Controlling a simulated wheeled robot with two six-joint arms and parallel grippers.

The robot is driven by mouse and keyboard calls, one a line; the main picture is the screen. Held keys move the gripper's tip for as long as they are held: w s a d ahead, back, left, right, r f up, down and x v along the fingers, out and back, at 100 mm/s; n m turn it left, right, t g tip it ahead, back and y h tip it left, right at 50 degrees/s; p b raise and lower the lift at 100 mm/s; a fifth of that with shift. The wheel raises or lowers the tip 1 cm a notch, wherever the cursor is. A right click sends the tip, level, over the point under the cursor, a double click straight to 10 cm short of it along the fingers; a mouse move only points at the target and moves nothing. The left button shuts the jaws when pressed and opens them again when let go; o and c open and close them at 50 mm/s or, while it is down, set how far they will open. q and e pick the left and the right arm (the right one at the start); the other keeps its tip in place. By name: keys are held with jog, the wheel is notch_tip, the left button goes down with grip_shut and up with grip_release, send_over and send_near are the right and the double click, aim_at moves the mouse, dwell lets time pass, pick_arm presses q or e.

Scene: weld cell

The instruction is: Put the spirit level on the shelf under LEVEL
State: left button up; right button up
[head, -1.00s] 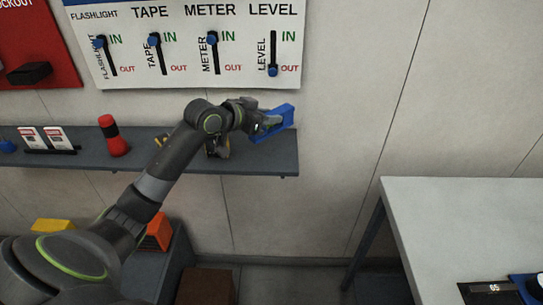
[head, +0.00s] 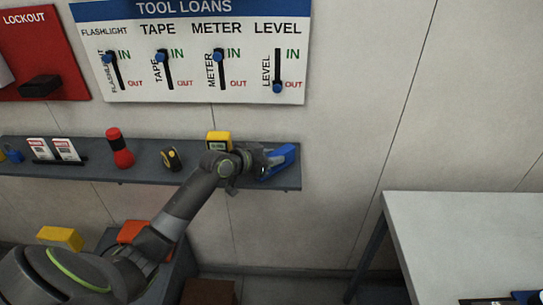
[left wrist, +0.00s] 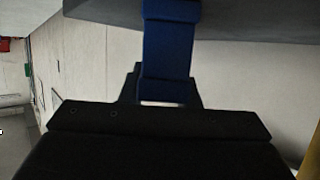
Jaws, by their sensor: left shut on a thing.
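The blue spirit level (head: 282,160) is at the right end of the grey wall shelf (head: 205,182), below the LEVEL column of the tool board. My left gripper (head: 264,162) is shut on it. The level lies slightly tilted in the head view, at shelf height; I cannot tell whether it touches the shelf. In the left wrist view the blue level (left wrist: 168,50) runs up from my dark gripper (left wrist: 165,100) to the grey shelf (left wrist: 245,18). My right gripper is not in view.
A yellow meter (head: 218,140), a tape measure (head: 171,158) and a red flashlight (head: 119,148) stand left along the shelf. On the TOOL LOANS board (head: 190,90), the LEVEL slider (head: 277,87) is at OUT; the other sliders are at IN. A pale table (head: 460,230) stands at right.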

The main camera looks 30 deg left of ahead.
pick_arm(q)
jog(key=shift+f, duration=0.15)
jog(key=o, duration=1.1)
jog(key=shift+r, duration=0.2)
jog(key=shift+b+v, duration=1.2)
jog(key=shift+v, duration=4.8)
